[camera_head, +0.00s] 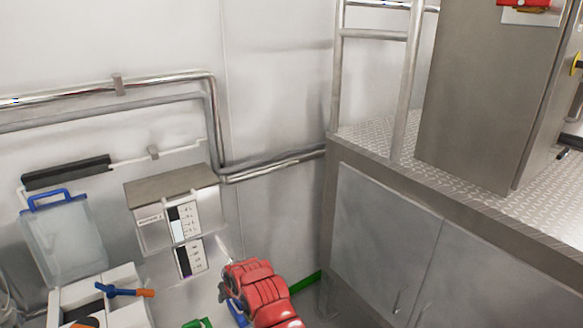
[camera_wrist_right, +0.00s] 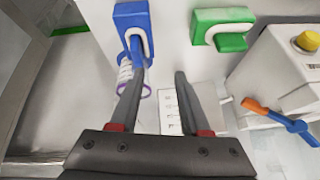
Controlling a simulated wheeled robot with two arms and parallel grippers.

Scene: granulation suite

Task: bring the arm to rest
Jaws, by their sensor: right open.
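My right arm is red and comes up from the bottom of the head view. Its gripper (camera_wrist_right: 160,78) shows in the right wrist view with two dark fingers spread apart and nothing between them. The left finger overlaps the lower part of a blue hook-shaped holder (camera_wrist_right: 132,18) on the pale wall; I cannot tell if they touch. A white ribbed piece with a purple ring (camera_wrist_right: 124,78) hangs below that holder, partly hidden by the finger. In the head view the fingers are mostly hidden behind my red arm. My left gripper is in neither view.
A green holder (camera_wrist_right: 222,28) is right of the blue one. A white machine (camera_wrist_right: 278,75) has a yellow knob and a blue-orange handle (camera_head: 125,291). A clear blue-handled container (camera_head: 65,240) and a labelled box (camera_head: 170,215) stand left. A metal cabinet (camera_head: 385,240) is right.

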